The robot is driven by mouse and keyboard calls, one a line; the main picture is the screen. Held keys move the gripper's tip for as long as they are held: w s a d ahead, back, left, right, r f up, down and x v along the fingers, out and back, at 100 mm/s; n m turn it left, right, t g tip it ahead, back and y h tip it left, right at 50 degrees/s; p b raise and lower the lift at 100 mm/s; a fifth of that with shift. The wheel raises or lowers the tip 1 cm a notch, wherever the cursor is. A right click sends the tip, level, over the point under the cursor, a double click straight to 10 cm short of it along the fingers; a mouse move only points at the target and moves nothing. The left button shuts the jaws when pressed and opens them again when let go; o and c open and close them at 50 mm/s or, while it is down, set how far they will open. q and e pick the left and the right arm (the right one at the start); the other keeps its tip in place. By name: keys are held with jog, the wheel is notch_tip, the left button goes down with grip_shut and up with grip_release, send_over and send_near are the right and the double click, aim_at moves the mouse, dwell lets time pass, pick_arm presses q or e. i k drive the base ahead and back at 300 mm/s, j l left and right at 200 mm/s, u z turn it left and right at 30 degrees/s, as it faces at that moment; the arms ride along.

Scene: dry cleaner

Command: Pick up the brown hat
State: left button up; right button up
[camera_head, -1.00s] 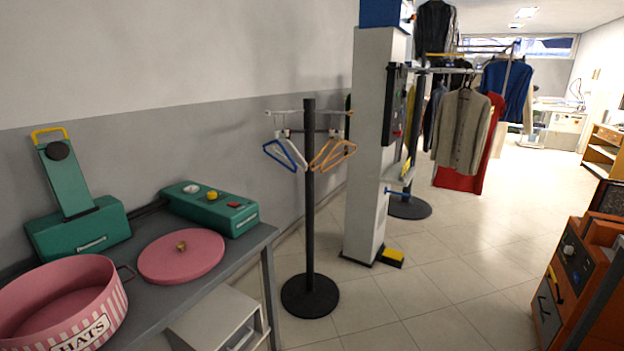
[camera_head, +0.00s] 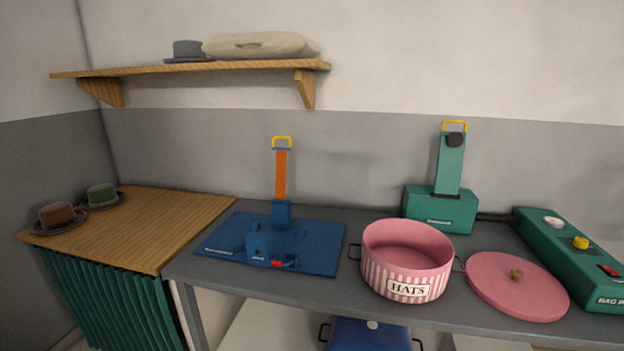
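The brown hat (camera_head: 57,217) sits upright on the left end of a wooden counter top (camera_head: 170,222), close to its front left edge. A green hat (camera_head: 102,195) with a dark brim sits just behind and to the right of it. Neither of my grippers is in the head view, so I cannot see whether they are open or shut.
A wall shelf (camera_head: 130,72) holds a grey hat (camera_head: 188,50) and a pale folded item (camera_head: 260,46). On the grey table stand a blue press (camera_head: 320,252), an open pink hat box (camera_head: 395,285), its pink lid (camera_head: 500,292) and green machines (camera_head: 440,208). The counter's right part is clear.

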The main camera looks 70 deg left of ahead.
aim_at(58, 217)
jog(key=u, duration=4)
jog(key=i+z, duration=0.1)
jog(key=z, duration=0.6)
jog(key=i+j+z, duration=0.4)
jog(key=j, duration=0.25)
jog(key=i+j+z, duration=0.2)
jog(key=j, duration=0.15)
jog(key=i+j+z, duration=0.2)
jog(key=j, duration=0.2)
jog(key=j+z, duration=0.2)
jog(key=j, duration=0.15)
